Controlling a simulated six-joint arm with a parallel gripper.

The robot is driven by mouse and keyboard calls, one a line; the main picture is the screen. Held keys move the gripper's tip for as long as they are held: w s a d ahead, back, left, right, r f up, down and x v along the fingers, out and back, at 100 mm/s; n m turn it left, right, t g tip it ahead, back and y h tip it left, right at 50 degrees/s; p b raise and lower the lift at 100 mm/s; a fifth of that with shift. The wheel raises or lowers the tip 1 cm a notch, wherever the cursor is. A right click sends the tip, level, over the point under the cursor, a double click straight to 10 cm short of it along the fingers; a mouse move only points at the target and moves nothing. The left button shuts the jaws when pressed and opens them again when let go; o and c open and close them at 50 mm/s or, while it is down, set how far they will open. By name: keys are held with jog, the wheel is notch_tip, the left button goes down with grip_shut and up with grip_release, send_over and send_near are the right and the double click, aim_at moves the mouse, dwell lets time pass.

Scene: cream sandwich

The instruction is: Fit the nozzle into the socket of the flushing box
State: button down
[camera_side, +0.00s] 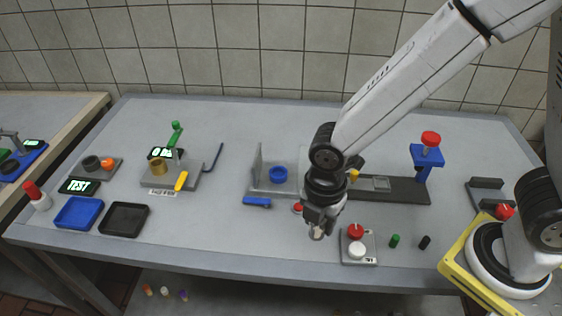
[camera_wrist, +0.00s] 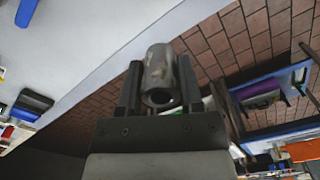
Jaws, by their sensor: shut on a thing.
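My gripper (camera_side: 318,222) hangs over the front middle of the table, pointing down. It is shut on a grey metal nozzle (camera_wrist: 158,75), a short hollow tube with a round open end. In the wrist view the nozzle sits between the two dark fingers. In the side view only its pale lower tip (camera_side: 316,234) shows below the fingers, apart from any fixture. I cannot tell for certain which fixture is the flushing box. A small grey box (camera_side: 359,259) with a red knob and a white round top stands just right of the gripper. No socket is clearly visible.
A grey fixture with a blue ring (camera_side: 278,174) stands behind the gripper, partly hidden by my arm. A blue stand (camera_side: 427,157) with a red knob is at right. Blue (camera_side: 78,226) and black (camera_side: 124,233) trays lie at left. The front table between trays and gripper is clear.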

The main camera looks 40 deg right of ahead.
jog(key=s+d+r, duration=0.2)
jog(key=s+r, duration=0.1)
jog(key=s, duration=0.3)
jog(key=shift+d, duration=0.3)
dwell(0.5)
jog(key=w+d+r, duration=0.1)
jog(key=w+d, duration=0.3)
jog(key=w, duration=0.3)
jog(key=w+d+r, duration=0.1)
jog(key=w+d, duration=0.3)
jog(key=w, duration=0.3)
jog(key=shift+w+r, duration=0.35)
jog(key=shift+w, duration=0.05)
jog(key=shift+w, duration=0.1)
